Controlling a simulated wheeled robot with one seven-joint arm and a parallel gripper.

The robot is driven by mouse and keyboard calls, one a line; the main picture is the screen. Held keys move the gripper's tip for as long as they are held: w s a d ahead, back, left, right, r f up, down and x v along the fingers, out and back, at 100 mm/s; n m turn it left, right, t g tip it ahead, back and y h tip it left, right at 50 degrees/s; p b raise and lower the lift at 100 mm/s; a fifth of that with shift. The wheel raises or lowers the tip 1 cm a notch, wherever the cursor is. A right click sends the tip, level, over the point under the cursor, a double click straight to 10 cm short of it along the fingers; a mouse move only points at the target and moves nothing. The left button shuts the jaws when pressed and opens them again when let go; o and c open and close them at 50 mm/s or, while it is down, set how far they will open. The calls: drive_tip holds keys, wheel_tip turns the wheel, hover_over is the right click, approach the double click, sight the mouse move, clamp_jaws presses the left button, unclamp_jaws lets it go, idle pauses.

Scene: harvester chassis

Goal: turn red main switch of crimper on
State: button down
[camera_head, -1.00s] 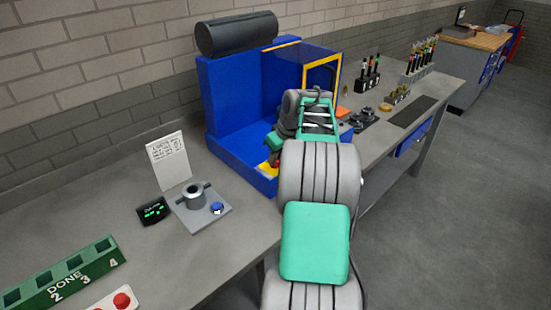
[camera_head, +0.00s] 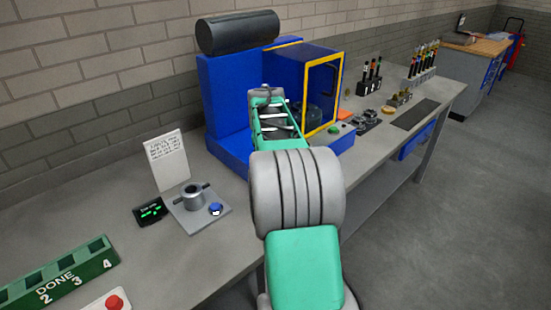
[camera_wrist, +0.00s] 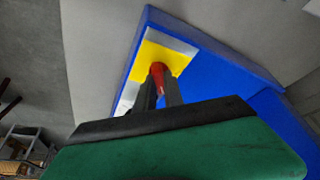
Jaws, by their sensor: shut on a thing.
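The crimper (camera_head: 222,95) is a blue machine with a black cylinder on top and a yellow-framed door, standing on the bench against the wall. In the wrist view, its red main switch (camera_wrist: 157,69) stands on a yellow plate (camera_wrist: 168,54) at a corner of the blue base (camera_wrist: 228,74). My gripper (camera_wrist: 160,84) has its two dark fingers at the switch and is shut on it. The fingers hide the switch's lower part. In the head view, my arm covers the gripper and the switch.
A grey fixture (camera_head: 193,196) with a blue button, a small display (camera_head: 150,211) and a white card (camera_head: 167,160) stand left of the crimper. A green DONE rack (camera_head: 60,278) and a red button (camera_head: 114,301) are at front left. Tool holders (camera_head: 368,86) stand to the right.

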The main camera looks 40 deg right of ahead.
drive_tip(key=m+g+p, duration=0.1)
drive_tip(key=m, duration=0.1)
drive_tip(key=m+p, duration=0.1)
drive_tip(key=m, duration=0.1)
drive_tip(key=shift+w+a+r+m+g+h, duration=0.1)
drive_tip(key=shift+w+r+m+g+h, duration=0.05)
drive_tip(key=shift+m+g+h, duration=0.2)
drive_tip(key=shift+m+g+p, duration=0.55)
drive_tip(key=shift+m+p, duration=0.35)
drive_tip(key=shift+m, duration=0.55)
drive_tip(key=c, duration=1.4)
unclamp_jaws()
drive_tip(key=shift+c, duration=0.2)
drive_tip(key=v, duration=0.7)
drive_tip(key=shift+a+r+p, duration=0.15)
drive_tip(key=shift+r+p, duration=0.05)
drive_tip(key=shift+p, duration=0.15)
